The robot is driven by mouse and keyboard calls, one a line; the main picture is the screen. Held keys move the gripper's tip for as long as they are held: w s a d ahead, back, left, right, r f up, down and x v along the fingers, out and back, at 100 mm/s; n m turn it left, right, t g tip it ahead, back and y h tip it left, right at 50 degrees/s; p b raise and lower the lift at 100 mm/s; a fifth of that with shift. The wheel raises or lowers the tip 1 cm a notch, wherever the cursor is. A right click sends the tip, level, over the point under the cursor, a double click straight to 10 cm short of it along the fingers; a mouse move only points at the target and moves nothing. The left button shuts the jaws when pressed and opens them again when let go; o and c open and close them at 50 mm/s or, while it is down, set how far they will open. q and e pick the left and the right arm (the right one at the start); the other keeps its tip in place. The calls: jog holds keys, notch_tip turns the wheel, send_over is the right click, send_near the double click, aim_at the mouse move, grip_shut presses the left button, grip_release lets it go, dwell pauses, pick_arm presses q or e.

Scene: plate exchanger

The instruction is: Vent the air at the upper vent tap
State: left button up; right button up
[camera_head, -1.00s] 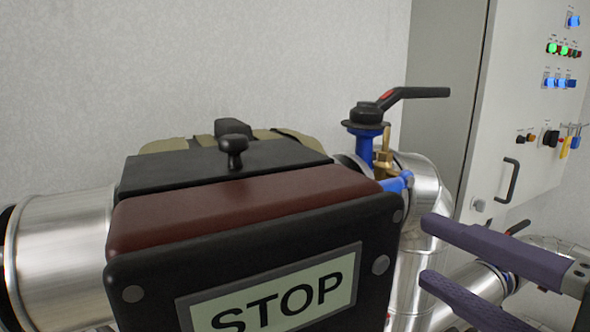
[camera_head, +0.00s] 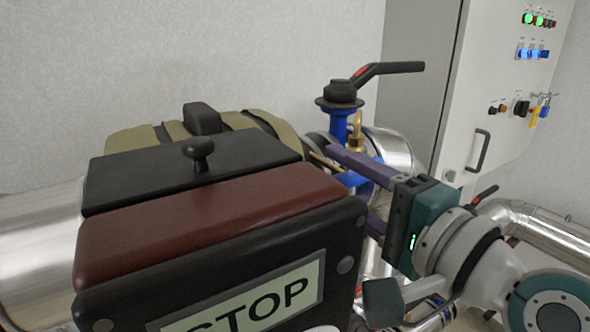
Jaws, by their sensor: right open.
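A small brass tap (camera_head: 356,128) stands beside the blue valve (camera_head: 338,122), behind the machine's right end. I take it for the upper vent tap. A thin brass rod (camera_head: 324,162) shows just left of my upper fingertip; I cannot tell whether it belongs to the tap. My right gripper (camera_head: 352,182) is open, its purple fingers pointing left. The upper finger passes in front of the tap's lower part; the lower finger is partly hidden behind the black STOP cover. Whether a finger touches the tap cannot be told. My left gripper is out of view.
The black and dark red machine block with a STOP sign (camera_head: 255,308) fills the lower left and blocks the view behind it. The blue valve's black lever (camera_head: 390,68) sticks out above my gripper. A grey control cabinet (camera_head: 500,90) with lit buttons stands at right.

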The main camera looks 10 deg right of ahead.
jog(key=shift+c, duration=0.3)
grip_shut()
dwell(1.1)
